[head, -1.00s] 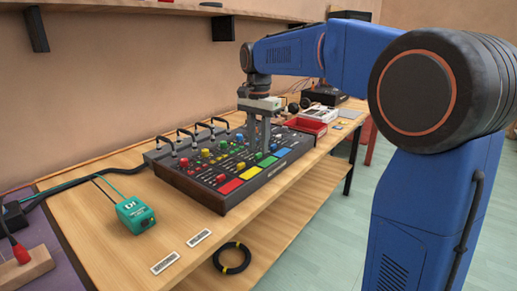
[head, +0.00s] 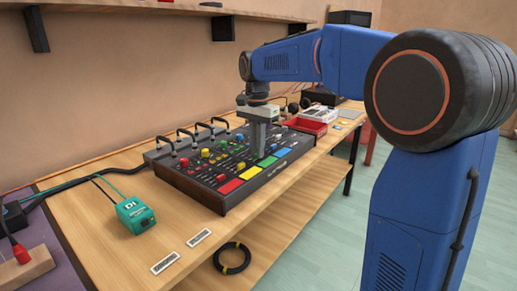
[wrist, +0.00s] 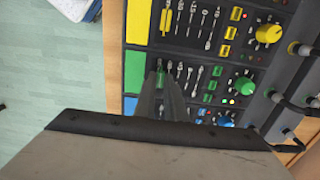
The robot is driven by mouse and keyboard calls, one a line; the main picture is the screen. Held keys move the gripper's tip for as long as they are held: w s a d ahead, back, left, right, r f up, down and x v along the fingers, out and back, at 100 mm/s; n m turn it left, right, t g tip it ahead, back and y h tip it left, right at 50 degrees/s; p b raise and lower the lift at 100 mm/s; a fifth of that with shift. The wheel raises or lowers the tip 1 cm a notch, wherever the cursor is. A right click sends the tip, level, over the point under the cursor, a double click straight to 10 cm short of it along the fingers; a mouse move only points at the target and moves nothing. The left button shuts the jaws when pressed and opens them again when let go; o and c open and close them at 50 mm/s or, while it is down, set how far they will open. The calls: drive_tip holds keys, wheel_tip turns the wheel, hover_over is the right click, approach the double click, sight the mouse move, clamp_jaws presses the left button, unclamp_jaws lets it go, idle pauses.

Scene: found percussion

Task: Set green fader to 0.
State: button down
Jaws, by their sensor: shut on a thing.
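The dark mixing console (head: 222,203) lies on the wooden bench, with red, yellow, green and blue pads along its front edge. My gripper (head: 259,156) reaches straight down onto it near the green pad (head: 267,162). In the wrist view my gripper (wrist: 161,80) is shut on the green fader (wrist: 161,77), whose cap shows partly between the fingertips. It sits in the green row, close to the green pad (wrist: 135,72). The fingers hide much of the fader and its slot, and its scale is too small to read.
In the wrist view a yellow fader (wrist: 166,20) and a green knob (wrist: 245,85) are near the fingers. Cables plug in along the console's back. A teal box (head: 136,214) stands left of the console and a red tray (head: 306,126) beyond it. The bench front is mostly clear.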

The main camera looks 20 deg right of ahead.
sight(246, 154)
drive_tip(key=w+a, duration=0.1)
drive_tip(key=w, duration=0.1)
drive_tip(key=w+a, duration=0.1)
drive_tip(key=w, duration=0.1)
drive_tip(key=shift+a, duration=0.4)
drive_tip(key=c, duration=1.8)
unclamp_jaws()
drive_tip(key=shift+r, duration=0.1)
wheel_tip(246, 154, up, 17)
drive_tip(key=shift+r, duration=0.1)
drive_tip(key=shift+s, duration=0.1)
drive_tip(key=s+d+f+n+t, duration=0.1)
drive_tip(key=s+d+f+n, duration=0.2)
drive_tip(key=s+f, duration=0.7)
drive_tip(key=s+d+f+n+t, duration=0.2)
drive_tip(key=s+f, duration=0.8)
drive_tip(key=s, duration=0.5)
drive_tip(key=s+d+f+n+t, duration=0.1)
drive_tip(key=s+d+f+n, duration=0.4)
drive_tip(key=s+f, duration=0.5)
drive_tip(key=shift+s+d+f+n+t, duration=0.1)
drive_tip(key=shift+s+n+t, duration=0.1)
drive_tip(key=shift+s, duration=0.5)
drive_tip(key=shift+s+f+n+t, duration=0.1)
drive_tip(key=shift+s+n+t, duration=0.1)
drive_tip(key=shift+s, duration=0.5)
